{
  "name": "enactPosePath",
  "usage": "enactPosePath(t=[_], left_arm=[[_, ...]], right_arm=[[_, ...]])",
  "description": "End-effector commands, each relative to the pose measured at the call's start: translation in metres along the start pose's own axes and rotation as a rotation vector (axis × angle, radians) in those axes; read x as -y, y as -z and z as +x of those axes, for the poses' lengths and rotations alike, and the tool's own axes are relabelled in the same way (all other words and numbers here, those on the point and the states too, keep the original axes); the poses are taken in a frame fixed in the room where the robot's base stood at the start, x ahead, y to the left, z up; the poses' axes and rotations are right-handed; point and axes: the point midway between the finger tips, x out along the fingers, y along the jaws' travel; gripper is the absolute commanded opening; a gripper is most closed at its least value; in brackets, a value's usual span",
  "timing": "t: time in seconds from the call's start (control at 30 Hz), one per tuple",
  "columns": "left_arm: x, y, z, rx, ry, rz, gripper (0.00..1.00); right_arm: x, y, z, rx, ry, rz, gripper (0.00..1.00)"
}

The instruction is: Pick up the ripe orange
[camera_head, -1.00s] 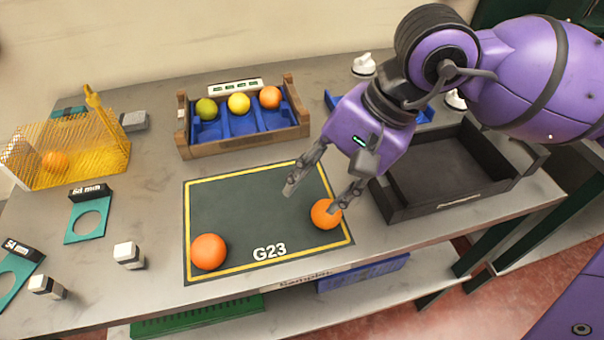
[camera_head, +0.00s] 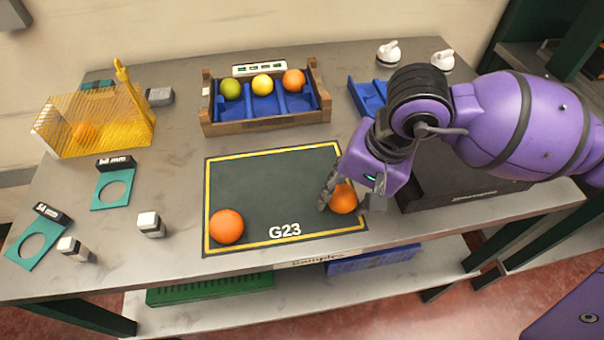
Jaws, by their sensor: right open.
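Two oranges lie on the dark G23 mat (camera_head: 270,185) with its yellow border. One orange (camera_head: 227,226) is at the mat's front left corner, with nothing near it. The other orange (camera_head: 343,198) is at the mat's right edge. My right gripper (camera_head: 350,203) is open and low over the mat, with one finger on each side of the right orange. I cannot tell whether the fingers touch it. My left gripper is not in view.
A wooden crate (camera_head: 263,128) with blue compartments at the back holds a green, a yellow and an orange fruit. A yellow mesh basket (camera_head: 110,125) with an orange fruit stands at left. A black tray (camera_head: 455,190) lies partly behind my right arm. Teal ring gauges (camera_head: 113,188) lie front left.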

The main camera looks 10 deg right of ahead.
Motion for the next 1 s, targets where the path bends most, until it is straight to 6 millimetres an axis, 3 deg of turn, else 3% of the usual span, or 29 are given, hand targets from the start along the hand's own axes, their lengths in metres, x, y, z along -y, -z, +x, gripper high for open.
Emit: enactPosePath(t=[0.13,0.4,0.77,1.0], left_arm=[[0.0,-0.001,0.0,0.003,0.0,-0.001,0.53],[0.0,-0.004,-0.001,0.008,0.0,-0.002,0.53],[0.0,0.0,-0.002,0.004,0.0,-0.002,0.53],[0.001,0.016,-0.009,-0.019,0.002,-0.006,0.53]], right_arm=[[-0.001,0.0,0.001,0.002,-0.001,0.001,0.42],[-0.001,0.0,0.0,0.002,-0.001,0.001,0.09],[0.001,0.0,-0.005,0.0,0.0,0.002,0.09],[0.008,0.003,-0.033,-0.006,0.004,0.006,0.09]])
